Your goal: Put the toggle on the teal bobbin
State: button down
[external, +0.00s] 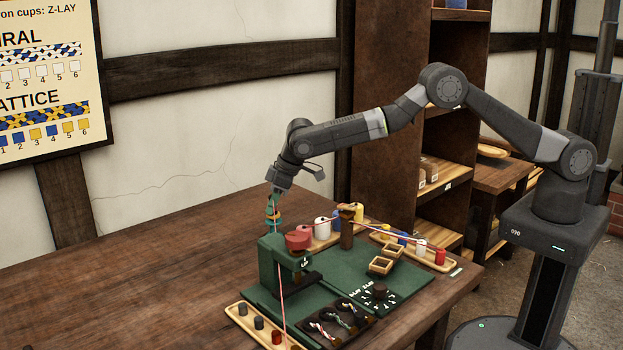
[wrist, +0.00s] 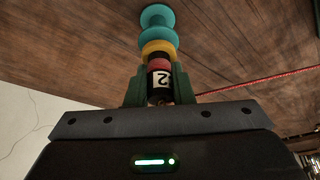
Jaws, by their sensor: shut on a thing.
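My gripper (external: 273,203) points down behind the green stand at the left of the board. In the wrist view its green fingers (wrist: 159,88) are shut on a dark piece with a white label reading 2 (wrist: 161,79). A red band and a yellow flange (wrist: 159,48) show just beyond this piece. The teal bobbin (wrist: 157,20), with two wide flanges, lies in line beyond the yellow flange; teal also shows under my gripper in the external view (external: 274,227). I cannot tell whether the held piece touches the bobbin, or which part is the toggle.
A wooden post (external: 347,230) with cord and several colored spools stand behind the board. A tray with dark pegs (external: 260,322) is at front. The table's left is clear.

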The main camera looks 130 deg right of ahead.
jog(key=c, duration=1.3)
grip_release()
jog(key=shift+f, duration=0.1)
jog(key=shift+o, duration=0.2)
jog(key=b+v, duration=0.2)
jog(key=v, duration=1)
jog(key=shift+r, duration=0.2)
jog(key=p+x, duration=0.2)
jog(key=x, duration=1)
jog(key=shift+f, duration=0.15)
jog(key=shift+d+r, duration=0.1)
jog(key=shift+r, duration=1.35)
